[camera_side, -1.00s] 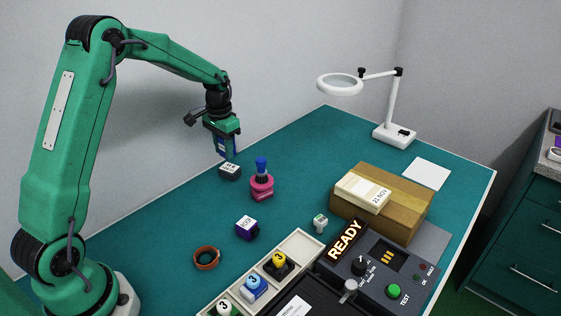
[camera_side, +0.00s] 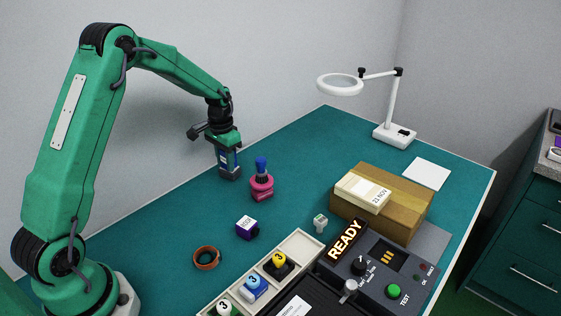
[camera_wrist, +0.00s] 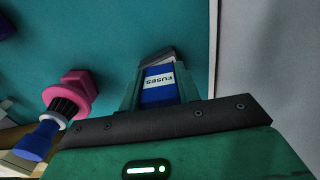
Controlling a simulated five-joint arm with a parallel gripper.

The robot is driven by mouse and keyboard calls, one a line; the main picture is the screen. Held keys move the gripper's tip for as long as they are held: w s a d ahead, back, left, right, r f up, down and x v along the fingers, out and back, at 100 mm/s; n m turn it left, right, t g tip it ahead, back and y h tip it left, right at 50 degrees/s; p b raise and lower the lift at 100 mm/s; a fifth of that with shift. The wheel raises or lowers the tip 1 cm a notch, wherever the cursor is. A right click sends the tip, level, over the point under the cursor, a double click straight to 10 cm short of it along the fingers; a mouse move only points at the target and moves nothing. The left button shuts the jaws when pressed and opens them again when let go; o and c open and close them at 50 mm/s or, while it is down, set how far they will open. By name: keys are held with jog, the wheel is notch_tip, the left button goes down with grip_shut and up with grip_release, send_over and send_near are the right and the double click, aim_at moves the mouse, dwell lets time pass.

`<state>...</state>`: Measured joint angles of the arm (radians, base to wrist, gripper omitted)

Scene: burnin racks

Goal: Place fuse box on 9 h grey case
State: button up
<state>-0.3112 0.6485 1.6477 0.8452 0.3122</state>
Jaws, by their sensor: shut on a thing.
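My gripper (camera_side: 227,159) points down near the back edge of the teal table, shut on the blue fuse box. The fuse box shows in the wrist view (camera_wrist: 159,92) between the fingers, with a white label reading FUSES. The grey case (camera_side: 230,174) stands on the table directly below the fingers; its label is mostly hidden by them. In the wrist view, part of the grey case (camera_wrist: 158,59) shows just beyond the fuse box. The fuse box is at or very close above the case top; I cannot tell whether they touch.
A pink stand with a blue-handled brush (camera_side: 262,184) is close to the right. A purple box (camera_side: 246,229) and a brown ring (camera_side: 207,258) lie nearer the front. A tester reading READY (camera_side: 347,240), a cardboard box (camera_side: 405,215) and a magnifier lamp (camera_side: 394,134) are farther right.

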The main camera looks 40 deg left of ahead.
jog(key=shift+f, duration=0.1)
jog(key=o, duration=1)
jog(key=shift+c, duration=0.2)
notch_tip(320, 180, up, 12)
jog(key=shift+f, duration=0.2)
jog(key=shift+r, duration=0.3)
